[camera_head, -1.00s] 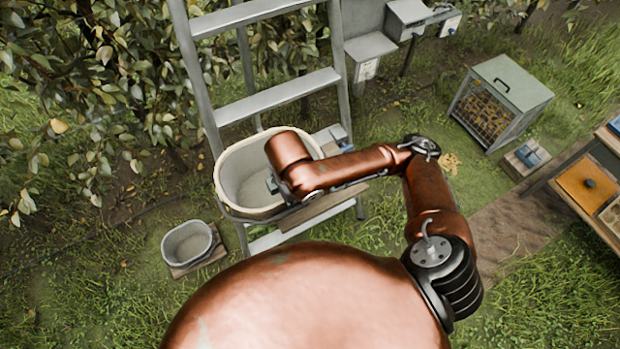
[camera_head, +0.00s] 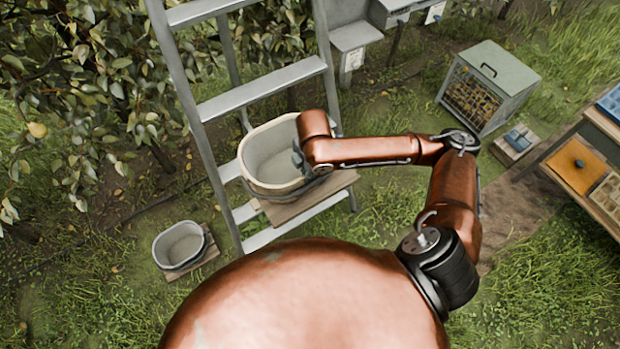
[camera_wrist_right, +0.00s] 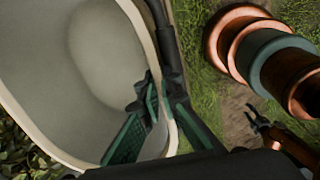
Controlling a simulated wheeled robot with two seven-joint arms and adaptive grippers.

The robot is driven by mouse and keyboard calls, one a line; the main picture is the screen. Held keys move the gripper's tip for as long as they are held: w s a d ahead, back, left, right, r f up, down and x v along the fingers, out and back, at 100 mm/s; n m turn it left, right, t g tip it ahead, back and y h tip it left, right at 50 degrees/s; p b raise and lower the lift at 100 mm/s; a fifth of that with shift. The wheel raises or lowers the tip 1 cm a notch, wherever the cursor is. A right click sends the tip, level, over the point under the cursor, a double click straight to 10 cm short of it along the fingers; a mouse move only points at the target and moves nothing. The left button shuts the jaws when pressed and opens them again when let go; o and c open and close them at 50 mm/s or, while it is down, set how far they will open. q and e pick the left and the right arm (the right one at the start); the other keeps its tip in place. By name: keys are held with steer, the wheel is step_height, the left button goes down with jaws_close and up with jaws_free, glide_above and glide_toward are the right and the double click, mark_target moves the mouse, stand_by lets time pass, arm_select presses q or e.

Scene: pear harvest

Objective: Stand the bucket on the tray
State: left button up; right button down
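A pale oval bucket (camera_head: 270,155) with a dark band hangs over or rests on a wooden tray (camera_head: 308,203) at the ladder; I cannot tell if its base touches. The tray shows below its right and front sides. My right gripper (camera_head: 301,157) is at the bucket's right rim. In the right wrist view the gripper (camera_wrist_right: 160,80) has one green-padded finger inside the bucket (camera_wrist_right: 100,60) and one outside, shut on the rim. A small dark forked part at the lower right of that view may be my left gripper; its state is unclear.
A grey ladder (camera_head: 265,82) stands around the tray. A smaller grey bucket (camera_head: 180,246) sits on a board on the grass at lower left. A mesh-fronted crate (camera_head: 490,85) and a wooden table (camera_head: 597,170) stand at right. Leafy branches fill the upper left.

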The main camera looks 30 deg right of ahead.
steer(key=shift+w+d+f, duration=0.1)
steer(key=shift+d+f, duration=0.05)
steer(key=shift+d, duration=0.05)
steer(key=f, duration=0.2)
steer(key=shift+w+d+f+p, duration=0.1)
steer(key=shift+d+f+p, duration=0.2)
steer(key=shift+f, duration=0.7)
steer(key=c, duration=2.2)
jaws_free()
steer(key=shift+o, duration=0.2)
step_height(320, 180, up, 12)
steer(key=s, duration=0.1)
steer(key=shift+s, duration=0.2)
